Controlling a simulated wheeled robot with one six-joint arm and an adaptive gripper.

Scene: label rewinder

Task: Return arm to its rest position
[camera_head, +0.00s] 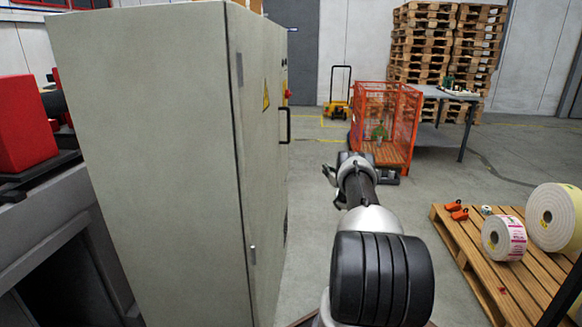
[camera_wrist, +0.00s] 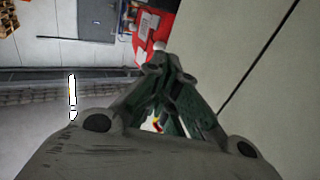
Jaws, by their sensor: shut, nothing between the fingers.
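My arm (camera_head: 362,205) reaches forward from the bottom of the head view, to the right of the tall grey cabinet (camera_head: 165,165). My gripper (camera_wrist: 162,62) shows in the wrist view with its dark fingers converging at the tips, shut and empty.
The cabinet has a black handle (camera_head: 286,125) on its right side. A wooden pallet (camera_head: 470,250) with label rolls (camera_head: 504,238) lies at right. An orange cage cart (camera_head: 398,150), a table (camera_head: 450,95) and stacked pallets (camera_head: 415,45) stand farther back. Floor between cabinet and pallet is open.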

